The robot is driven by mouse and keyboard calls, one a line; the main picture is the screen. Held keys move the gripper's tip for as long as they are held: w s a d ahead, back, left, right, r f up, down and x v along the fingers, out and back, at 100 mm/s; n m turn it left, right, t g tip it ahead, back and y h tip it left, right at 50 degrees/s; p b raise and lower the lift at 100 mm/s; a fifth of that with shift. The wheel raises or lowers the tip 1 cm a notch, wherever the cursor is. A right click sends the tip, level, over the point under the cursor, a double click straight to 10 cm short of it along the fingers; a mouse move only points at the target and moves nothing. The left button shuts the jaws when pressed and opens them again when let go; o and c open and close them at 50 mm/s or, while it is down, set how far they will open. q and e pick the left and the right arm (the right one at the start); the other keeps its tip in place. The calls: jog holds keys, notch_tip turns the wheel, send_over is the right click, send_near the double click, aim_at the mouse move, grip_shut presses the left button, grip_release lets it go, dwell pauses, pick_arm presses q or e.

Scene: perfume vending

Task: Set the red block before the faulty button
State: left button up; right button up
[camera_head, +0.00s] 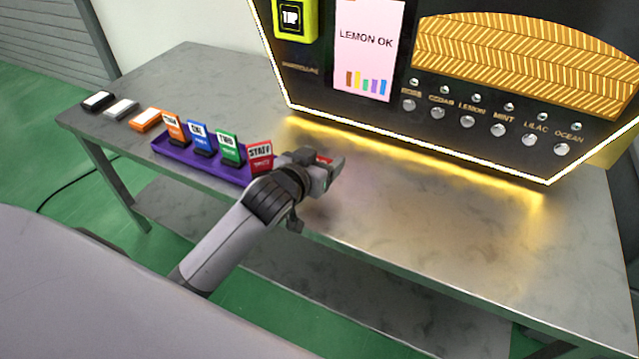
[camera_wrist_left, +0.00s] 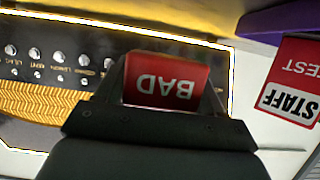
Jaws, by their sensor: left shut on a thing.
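My left gripper (camera_head: 326,166) is shut on a red block (camera_wrist_left: 166,82) and holds it over the table, just right of the purple tray. White letters reading "BAD" show upside down on the block in the left wrist view. In the head view only a sliver of red shows between the fingers. A row of round silver buttons on the dark machine is labelled ROSE (camera_head: 408,104), CEDAR (camera_head: 437,112), LEMON (camera_head: 467,121), MINT (camera_head: 497,130), LILAC (camera_head: 529,139) and OCEAN (camera_head: 561,149). The screen (camera_head: 367,50) reads "LEMON OK". My right gripper is not in view.
A purple tray (camera_head: 202,166) holds orange, blue, green and red STAFF (camera_head: 260,156) cards. Black, grey and orange pieces lie at the table's left end. A yellow-green TAP reader (camera_head: 295,18) is at the machine's left. The metal table (camera_head: 440,215) before the buttons is clear.

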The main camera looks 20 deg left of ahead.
pick_arm(q)
notch_tip(320, 180, down, 6)
jog(key=shift+r+b, duration=0.25)
jog(key=shift+b, duration=0.6)
jog(key=shift+r, duration=0.1)
jog(key=shift+f, duration=0.2)
jog(key=o, duration=0.9)
jog(key=shift+o, duration=0.7)
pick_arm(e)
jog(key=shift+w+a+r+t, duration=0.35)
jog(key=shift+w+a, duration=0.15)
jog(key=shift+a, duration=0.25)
pick_arm(q)
jog(key=shift+r, duration=0.15)
